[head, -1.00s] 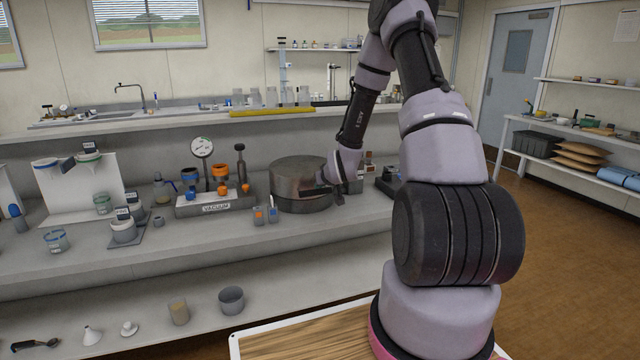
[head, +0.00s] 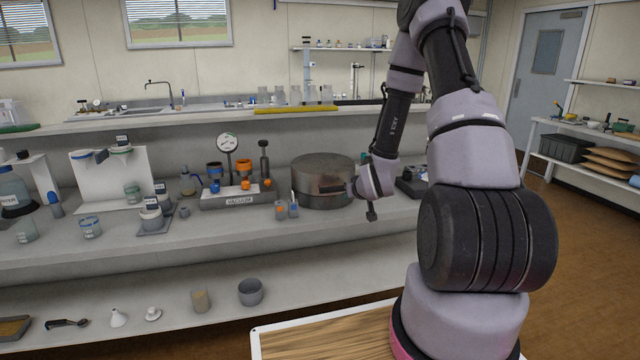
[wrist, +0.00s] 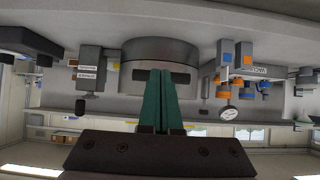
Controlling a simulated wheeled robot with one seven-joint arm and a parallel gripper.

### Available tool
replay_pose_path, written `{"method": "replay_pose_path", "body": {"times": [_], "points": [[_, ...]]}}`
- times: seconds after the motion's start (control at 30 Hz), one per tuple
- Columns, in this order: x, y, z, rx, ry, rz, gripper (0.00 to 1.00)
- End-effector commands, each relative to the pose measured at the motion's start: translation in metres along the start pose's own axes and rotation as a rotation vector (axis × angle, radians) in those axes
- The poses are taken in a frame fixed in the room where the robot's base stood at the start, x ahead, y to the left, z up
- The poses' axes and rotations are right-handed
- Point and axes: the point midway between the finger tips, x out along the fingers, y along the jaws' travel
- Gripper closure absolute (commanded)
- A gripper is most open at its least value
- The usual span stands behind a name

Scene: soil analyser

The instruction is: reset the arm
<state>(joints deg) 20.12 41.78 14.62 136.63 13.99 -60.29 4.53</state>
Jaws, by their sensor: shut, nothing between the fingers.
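My gripper (wrist: 162,75) is shut and empty. Its two green fingers lie together in the middle of the wrist view, which is upside down. They point toward a round grey metal drum (wrist: 158,50) with dark slots in its side. In the head view the drum (head: 318,172) stands on the counter, just left of my wrist. My arm reaches over the counter from the right, and the fingertips are hard to make out there. I cannot tell whether they touch the drum.
A dark device (head: 410,184) stands right of my wrist. A lower shelf (head: 190,322) holds several small items. A wooden-topped board (head: 320,335) lies below my arm.

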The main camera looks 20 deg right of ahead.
Motion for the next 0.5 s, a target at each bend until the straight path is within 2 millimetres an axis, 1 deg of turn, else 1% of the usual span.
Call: {"method": "replay_pose_path", "body": {"times": [0.07, 0.13, 0.27, 0.37, 0.47, 0.5], "points": [[-0.001, 0.000, -0.001, 0.000, 0.000, 0.001, 1.00], [-0.004, 0.000, -0.007, 0.000, -0.003, 0.003, 1.00], [-0.022, 0.000, -0.033, 0.007, -0.023, 0.014, 1.00], [-0.048, -0.001, -0.060, 0.023, -0.052, 0.027, 1.00], [-0.080, -0.004, -0.086, 0.045, -0.084, 0.039, 1.00], [-0.093, -0.005, -0.095, 0.056, -0.097, 0.043, 1.00]]}}
